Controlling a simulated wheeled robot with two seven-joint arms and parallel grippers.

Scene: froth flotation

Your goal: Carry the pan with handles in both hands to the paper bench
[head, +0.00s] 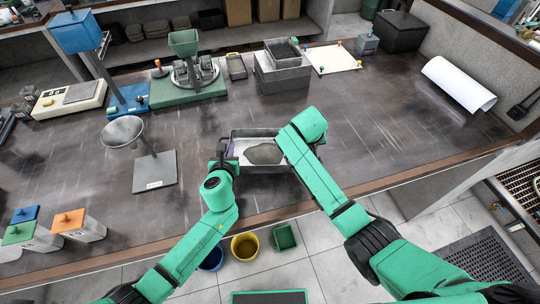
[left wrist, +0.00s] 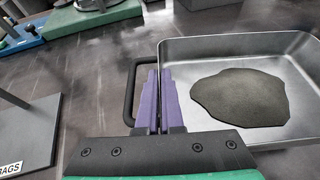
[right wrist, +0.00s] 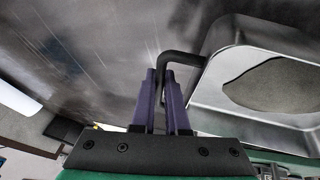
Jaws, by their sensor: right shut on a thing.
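The metal pan (head: 262,171) holds a dark grey, flat mass (head: 264,154) and is at the bench's front edge; I cannot tell whether it is lifted. In the left wrist view the pan (left wrist: 190,80) has a black loop handle (left wrist: 130,90) on its near side. My left gripper (left wrist: 158,72) is shut, its purple fingers between the handle's bar and the pan wall, with nothing visible between them. In the right wrist view my right gripper (right wrist: 160,74) is shut on the pan's other black handle (right wrist: 182,57). In the head view my right forearm covers the pan's right end.
A rolled white sheet (head: 458,84) lies at the bench's right, and a white board with coloured pegs (head: 332,57) at the back. A funnel stand (head: 154,172) is left of the pan, a grey box (head: 282,75) behind it. Buckets (head: 245,246) stand on the floor in front. The bench right of the pan is clear.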

